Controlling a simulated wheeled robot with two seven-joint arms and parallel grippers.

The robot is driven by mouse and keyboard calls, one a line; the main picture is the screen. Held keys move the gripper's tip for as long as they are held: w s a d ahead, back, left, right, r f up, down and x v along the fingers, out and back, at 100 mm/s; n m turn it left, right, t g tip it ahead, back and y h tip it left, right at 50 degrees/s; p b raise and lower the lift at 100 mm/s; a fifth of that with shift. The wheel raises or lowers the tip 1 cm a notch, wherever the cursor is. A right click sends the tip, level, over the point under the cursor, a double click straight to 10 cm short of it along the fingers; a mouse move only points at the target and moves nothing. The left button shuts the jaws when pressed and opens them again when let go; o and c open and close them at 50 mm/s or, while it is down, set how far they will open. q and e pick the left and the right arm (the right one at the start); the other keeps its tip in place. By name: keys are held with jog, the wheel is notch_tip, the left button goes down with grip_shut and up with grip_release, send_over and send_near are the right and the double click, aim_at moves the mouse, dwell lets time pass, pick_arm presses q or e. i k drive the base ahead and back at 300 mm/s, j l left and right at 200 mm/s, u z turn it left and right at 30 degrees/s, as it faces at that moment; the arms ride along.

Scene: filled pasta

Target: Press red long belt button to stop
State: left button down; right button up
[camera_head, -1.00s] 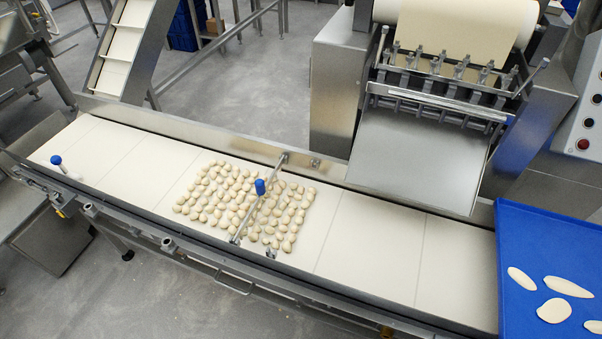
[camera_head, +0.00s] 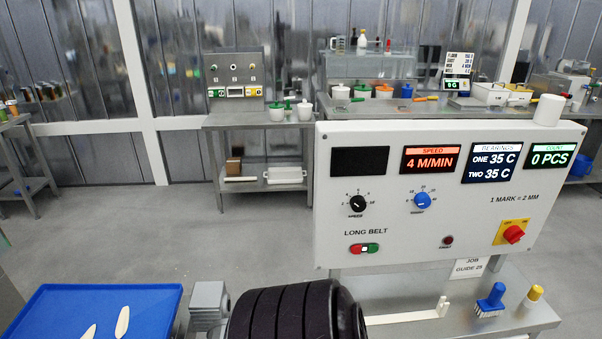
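The white control panel (camera_head: 440,195) stands at the right in the head view. The long belt switch (camera_head: 364,248) is at its lower left, under the words LONG BELT. Its red button (camera_head: 355,249) is on the left and its green button (camera_head: 374,247) on the right, with a small white piece between them. The speed display (camera_head: 430,159) reads 4 M/MIN. Neither of my grippers is in view, and nothing touches the buttons. The long belt itself is out of view.
A dark ribbed rounded shape (camera_head: 285,315) fills the bottom middle, below the panel. A blue tray (camera_head: 60,315) with pale dough pieces lies at the lower left. A red-and-yellow rotary switch (camera_head: 513,234) and a dark red button (camera_head: 447,241) are also on the panel. Brushes (camera_head: 490,302) stand below it.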

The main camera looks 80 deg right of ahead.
aim_at(356, 250)
jog(key=z, duration=3.55)
